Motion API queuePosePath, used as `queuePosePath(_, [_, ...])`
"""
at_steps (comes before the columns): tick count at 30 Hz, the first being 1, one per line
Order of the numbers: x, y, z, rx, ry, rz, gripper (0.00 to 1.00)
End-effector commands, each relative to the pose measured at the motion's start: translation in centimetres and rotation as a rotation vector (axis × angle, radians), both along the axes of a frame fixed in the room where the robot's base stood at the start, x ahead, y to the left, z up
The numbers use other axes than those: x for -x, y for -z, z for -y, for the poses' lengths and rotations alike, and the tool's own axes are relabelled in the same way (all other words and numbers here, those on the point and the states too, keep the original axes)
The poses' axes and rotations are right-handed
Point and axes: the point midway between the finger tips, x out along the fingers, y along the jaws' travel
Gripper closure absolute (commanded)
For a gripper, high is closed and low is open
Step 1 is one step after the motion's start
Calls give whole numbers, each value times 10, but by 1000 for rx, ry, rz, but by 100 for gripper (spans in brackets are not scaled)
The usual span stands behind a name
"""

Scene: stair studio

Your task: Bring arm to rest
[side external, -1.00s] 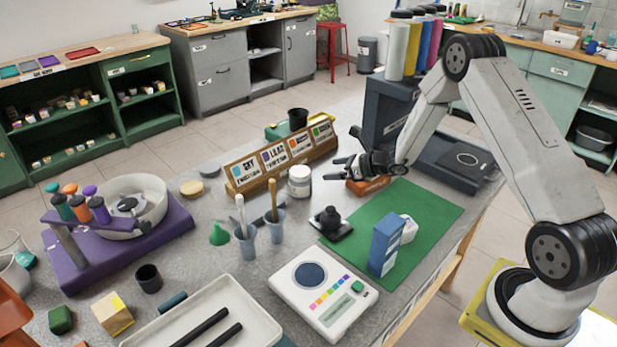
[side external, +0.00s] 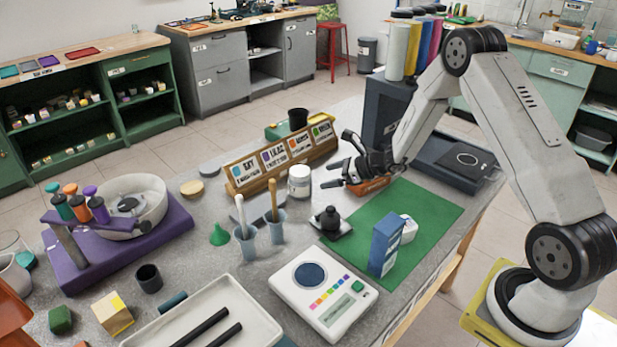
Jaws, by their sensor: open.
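My gripper (side external: 340,160) is a dark two-finger gripper at the end of my white arm. It is open, with its fingers pointing left over the table and nothing seen between them. It hovers in front of the dark blue box and close to an orange object (side external: 368,186), which it partly hides. I cannot tell whether it touches that object. A white jar (side external: 299,182) stands just left of the fingers.
A card rack (side external: 282,160) stands left of my gripper. A green mat (side external: 432,208) holds a blue carton (side external: 384,245). A black-knobbed piece (side external: 329,222), a white meter (side external: 322,292) and a purple stand (side external: 120,245) share the table (side external: 215,262). A dark blue box (side external: 385,112) is behind.

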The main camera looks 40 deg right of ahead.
Motion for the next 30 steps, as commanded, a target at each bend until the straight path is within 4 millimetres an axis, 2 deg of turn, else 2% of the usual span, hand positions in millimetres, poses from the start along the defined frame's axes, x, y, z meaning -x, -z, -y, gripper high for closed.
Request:
queuePosePath(9, [39, -1, -74, 239, -431, -56, 0])
queuePosePath(15, [72, 0, -107, 411, -721, -66, 0])
queuePosePath(21, [105, 0, -127, 591, -1010, -52, 0])
queuePosePath(30, [144, -5, -140, 863, -1427, 17, 0])
